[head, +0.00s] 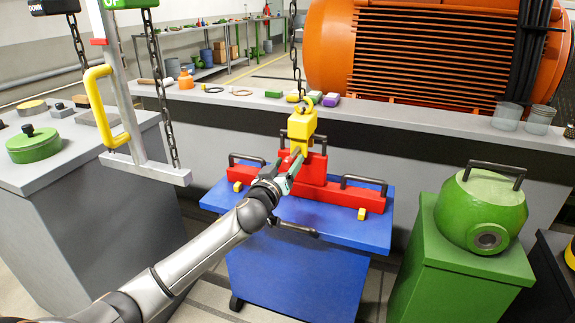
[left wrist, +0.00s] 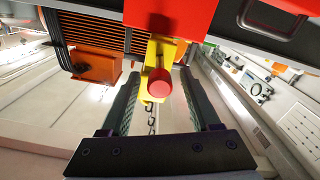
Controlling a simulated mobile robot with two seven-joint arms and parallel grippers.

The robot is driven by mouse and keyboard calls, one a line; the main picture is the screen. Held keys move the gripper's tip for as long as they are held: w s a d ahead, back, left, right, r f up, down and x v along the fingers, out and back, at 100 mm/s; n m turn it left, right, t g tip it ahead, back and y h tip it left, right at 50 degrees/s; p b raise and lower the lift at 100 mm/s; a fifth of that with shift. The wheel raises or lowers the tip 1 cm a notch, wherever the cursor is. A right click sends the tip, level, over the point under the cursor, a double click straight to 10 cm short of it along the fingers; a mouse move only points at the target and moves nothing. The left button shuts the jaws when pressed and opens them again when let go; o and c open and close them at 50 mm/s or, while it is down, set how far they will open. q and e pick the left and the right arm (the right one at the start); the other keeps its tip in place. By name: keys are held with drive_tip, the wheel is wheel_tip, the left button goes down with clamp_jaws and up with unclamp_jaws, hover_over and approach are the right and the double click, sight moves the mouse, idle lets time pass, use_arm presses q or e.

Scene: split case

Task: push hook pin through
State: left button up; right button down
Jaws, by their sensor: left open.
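The yellow hook block (head: 302,124) hangs on a chain above the red lifting beam (head: 322,196), at the beam's raised middle lug. In the left wrist view a red round pin end (left wrist: 159,82) faces the camera in front of the yellow hook block (left wrist: 151,52); its depth in the block cannot be told. My left gripper (head: 298,160) is at the near side of the hook block. Its fingers are open, one on each side of the pin end, with gaps showing. In the head view the gripper hides the pin. My right gripper is not in view.
The beam lies on a blue cart (head: 300,275) and has black handles. A chain-hung grey frame with a yellow handle (head: 98,105) is at the left. A green box (head: 460,250) carries a green round housing (head: 482,210) at the right. A grey ledge (head: 400,115) runs behind.

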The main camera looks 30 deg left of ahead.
use_arm(q)
drive_tip(key=shift+w, duration=0.1)
clamp_jaws()
idle(0.5)
idle(1.0)
